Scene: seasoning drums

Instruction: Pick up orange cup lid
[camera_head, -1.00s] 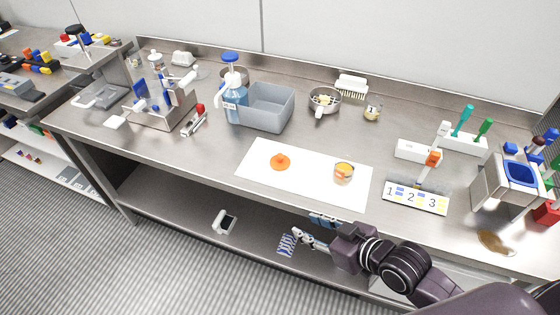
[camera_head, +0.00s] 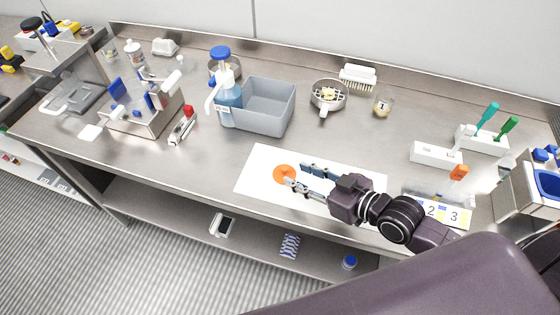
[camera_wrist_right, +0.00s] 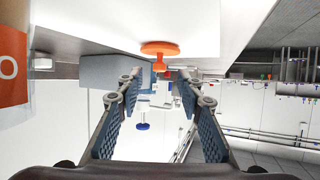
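The orange cup lid (camera_head: 283,173) lies on the left part of a white mat (camera_head: 258,160). It is a flat disc with a knob. My right gripper (camera_head: 297,176) is open and empty over the mat, its fingertips just to the right of the lid. In the right wrist view, which looks upside down, the lid (camera_wrist_right: 160,48) shows ahead of the right gripper (camera_wrist_right: 160,78), centred between its spread fingers. A cup with an orange patch (camera_wrist_right: 12,60) shows at the left edge there. In the head view my right gripper hides the cup. My left gripper is not in view.
A grey bin (camera_head: 264,106) and a blue pump bottle (camera_head: 226,92) stand behind the mat. A strainer bowl (camera_head: 328,96), a brush (camera_head: 358,76) and a small jar (camera_head: 383,106) stand farther back. A numbered card (camera_head: 455,214) lies right of the mat.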

